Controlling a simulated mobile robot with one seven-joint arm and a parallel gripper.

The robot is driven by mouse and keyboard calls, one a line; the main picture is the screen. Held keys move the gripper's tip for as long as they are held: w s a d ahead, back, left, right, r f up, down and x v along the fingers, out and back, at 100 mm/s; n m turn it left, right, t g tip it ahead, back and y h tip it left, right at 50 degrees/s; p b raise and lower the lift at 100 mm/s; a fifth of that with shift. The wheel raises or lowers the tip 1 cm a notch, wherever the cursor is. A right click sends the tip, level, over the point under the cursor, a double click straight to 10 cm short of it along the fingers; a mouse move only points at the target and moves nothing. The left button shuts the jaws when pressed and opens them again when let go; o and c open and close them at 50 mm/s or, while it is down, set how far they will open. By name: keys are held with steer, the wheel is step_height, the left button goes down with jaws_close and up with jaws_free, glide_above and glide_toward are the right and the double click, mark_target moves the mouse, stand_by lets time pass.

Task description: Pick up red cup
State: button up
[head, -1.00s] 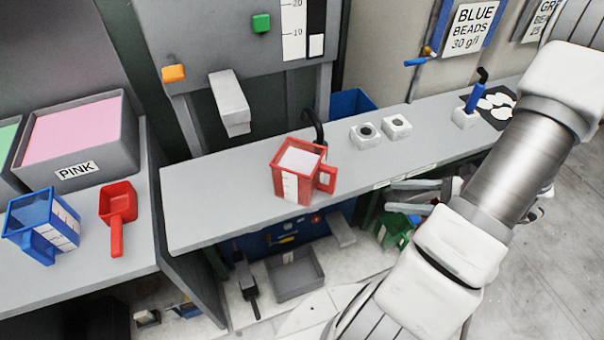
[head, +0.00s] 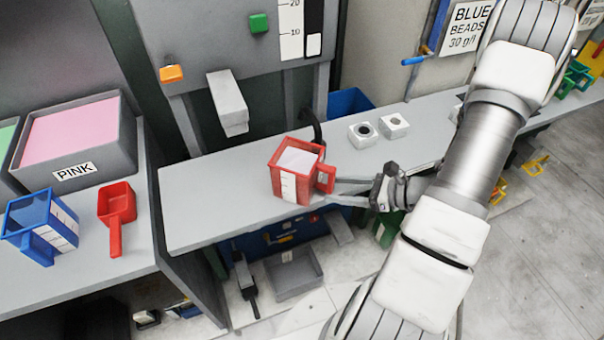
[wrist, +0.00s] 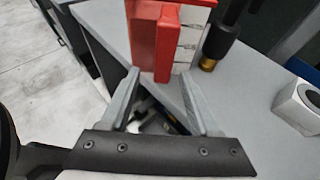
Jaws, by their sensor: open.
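The red cup (head: 290,172) stands upright on the grey shelf under the press. It has a white scale strip on its side, pale contents and a handle (head: 326,179) on its right. My gripper (head: 338,186) is open and empty at the cup's right, its fingers pointing at the handle. In the wrist view the cup (wrist: 189,35) is at the top centre with its handle (wrist: 166,45) facing me. My fingers (wrist: 158,84) are spread to either side below the handle. I cannot tell whether they touch it.
Two white blocks (head: 362,134) sit behind my gripper on the shelf (head: 215,205). The press spout (head: 228,102) is behind and left of the cup. A blue cup (head: 42,222), a red scoop (head: 117,215) and a pink bin (head: 125,160) are on the left bench.

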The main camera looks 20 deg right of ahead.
mark_target(333, 187)
steer(key=x, duration=0.3)
steer(key=shift+w+a, duration=0.1)
steer(key=shift+w, duration=0.15)
jaws_close()
steer(key=shift+r, duration=0.1)
